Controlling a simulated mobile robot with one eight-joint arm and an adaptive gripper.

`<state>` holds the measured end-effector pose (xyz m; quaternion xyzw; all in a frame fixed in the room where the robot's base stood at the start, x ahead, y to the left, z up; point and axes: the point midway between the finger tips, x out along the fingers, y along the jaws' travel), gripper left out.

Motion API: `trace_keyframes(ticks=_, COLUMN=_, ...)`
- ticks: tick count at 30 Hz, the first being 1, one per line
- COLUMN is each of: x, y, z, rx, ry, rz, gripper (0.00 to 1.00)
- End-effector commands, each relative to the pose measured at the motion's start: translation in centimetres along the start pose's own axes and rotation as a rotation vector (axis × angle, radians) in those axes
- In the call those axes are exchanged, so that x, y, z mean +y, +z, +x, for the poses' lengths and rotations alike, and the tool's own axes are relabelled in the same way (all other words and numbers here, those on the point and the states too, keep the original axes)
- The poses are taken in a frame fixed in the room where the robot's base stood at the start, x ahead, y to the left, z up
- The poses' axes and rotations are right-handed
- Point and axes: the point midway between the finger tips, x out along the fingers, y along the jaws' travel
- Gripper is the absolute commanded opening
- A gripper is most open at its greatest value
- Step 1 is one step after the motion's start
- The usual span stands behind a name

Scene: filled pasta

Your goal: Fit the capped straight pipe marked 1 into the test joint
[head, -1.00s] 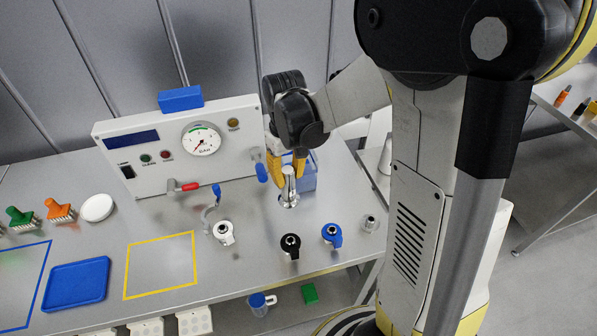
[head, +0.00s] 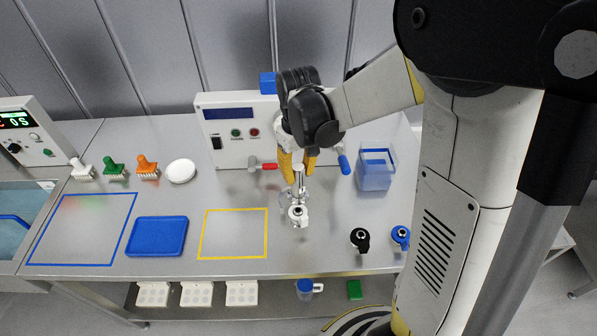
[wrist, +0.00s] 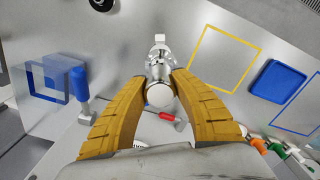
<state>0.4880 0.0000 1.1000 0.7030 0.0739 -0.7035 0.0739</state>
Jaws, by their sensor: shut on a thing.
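My gripper (head: 298,160) is shut on an upright metal pipe (head: 299,179), which also shows end-on between the fingers in the wrist view (wrist: 160,95). No number on it can be read. The pipe is over or right behind a metal fitting with a white handle (head: 298,216) on the bench, beside a clear ring (head: 286,198). This appears to be the test joint. In the wrist view the fitting (wrist: 159,52) is partly hidden by the pipe. I cannot tell whether the pipe's lower end touches it or is in it.
The panel (head: 226,140) stands close behind, with a red lever (head: 268,167) and a blue lever (head: 344,164). A blue bin (head: 374,177) is to the right. Black (head: 360,239) and blue (head: 400,237) fittings stand front right. The yellow-outlined area (head: 233,257) is empty.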

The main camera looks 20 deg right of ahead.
Motion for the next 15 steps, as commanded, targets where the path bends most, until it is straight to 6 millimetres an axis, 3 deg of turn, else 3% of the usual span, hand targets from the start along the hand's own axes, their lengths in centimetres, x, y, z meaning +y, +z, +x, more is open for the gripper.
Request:
trace_keyframes(ticks=7, x=0.0, y=0.0, z=1.0, rx=0.000, ry=0.000, rz=0.000, gripper=0.00)
trace_keyframes(ticks=15, x=0.0, y=0.0, z=3.7, rx=0.000, ry=0.000, rz=0.000, gripper=0.00)
